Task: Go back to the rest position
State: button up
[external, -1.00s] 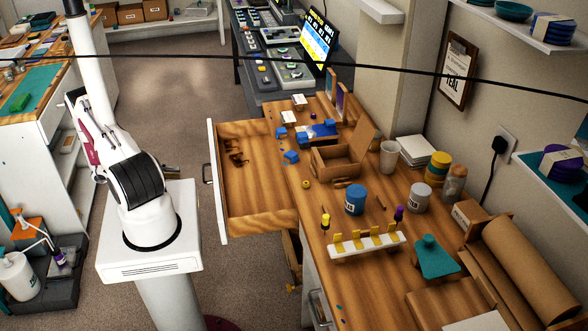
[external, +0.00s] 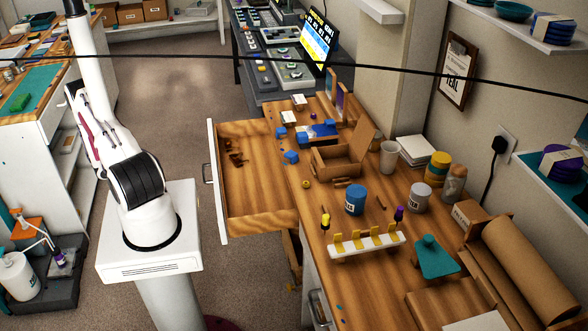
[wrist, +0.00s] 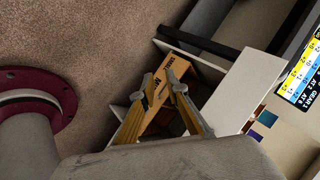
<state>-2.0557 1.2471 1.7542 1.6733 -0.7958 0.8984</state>
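My gripper (wrist: 160,82) shows in the wrist view with its two fingers apart. I see nothing held between them. Behind the fingers is a brown box (wrist: 156,112) with dark print, partly covered by them.
The drawer sticks out toward my arm. Bare floor (external: 170,100) lies behind. A black cable crosses the external view.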

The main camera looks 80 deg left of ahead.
jog(key=s+a+r+n+g, duration=0.1)
jog(key=a+r+n+g, duration=0.4)
jog(key=r+n+g, duration=0.45)
jog(key=w+d+r+n+h, duration=0.1)
jog(key=w+d+r+n, duration=0.1)
jog(key=w+d+r, duration=0.55)
jog(key=w+d+r+n, duration=0.2)
jog(key=w+r, duration=0.3)
jog(key=r, duration=0.5)
jog(key=w+d+r+t, duration=0.1)
jog(key=w+d+r, duration=0.3)
jog(key=d, duration=0.3)
jog(key=w+d+r+h, duration=0.1)
jog(key=w+d+r, duration=0.2)
jog(key=w+d, duration=0.35)
jog(key=w+d+r+t, duration=0.15)
jog(key=d+r, duration=0.25)
jog(key=d, duration=0.4)
jog(key=w+d+r+m+t, duration=0.1)
jog(key=d+r+m, duration=0.1)
jog(key=d, duration=0.6)
jog(key=w+d+r+m+t+h, duration=0.1)
jog(key=w+d+r+m+t, duration=0.1)
jog(key=d+r, duration=0.3)
jog(key=w+d+r+m+t+h, duration=0.1)
jog(key=d+r+m, duration=0.2)
jog(key=d, duration=0.9)
jog(key=shift+w+r+t, duration=0.15)
jog(key=shift+r+t, duration=0.05)
jog(key=shift+t, duration=0.2)
